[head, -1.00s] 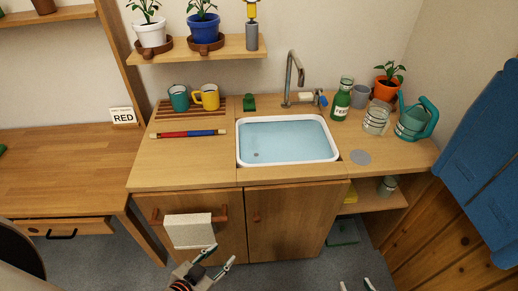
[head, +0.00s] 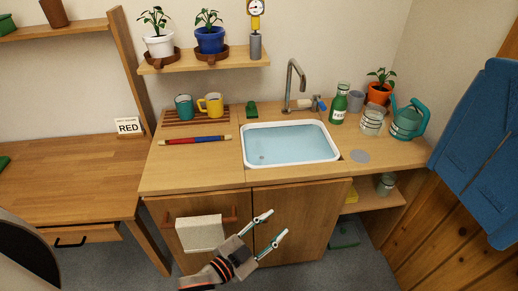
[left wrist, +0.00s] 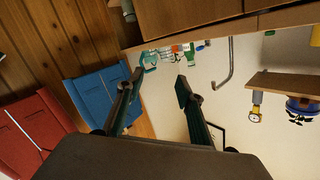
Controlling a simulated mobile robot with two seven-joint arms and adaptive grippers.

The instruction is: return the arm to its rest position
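My left gripper (head: 268,227) is in the lower middle of the head view, in front of the cabinet doors below the sink. Its two fingers are spread and nothing is between them. In the left wrist view the same gripper (left wrist: 155,85) shows open fingers with an empty gap. My right gripper does not show in the head view now.
The counter (head: 190,172) holds a water-filled sink (head: 290,143), mugs, a green bottle (head: 340,103) and a teal watering can (head: 407,120). A white towel (head: 200,233) hangs on the cabinet rail beside my left gripper. A blue cloth (head: 480,125) hangs at the right.

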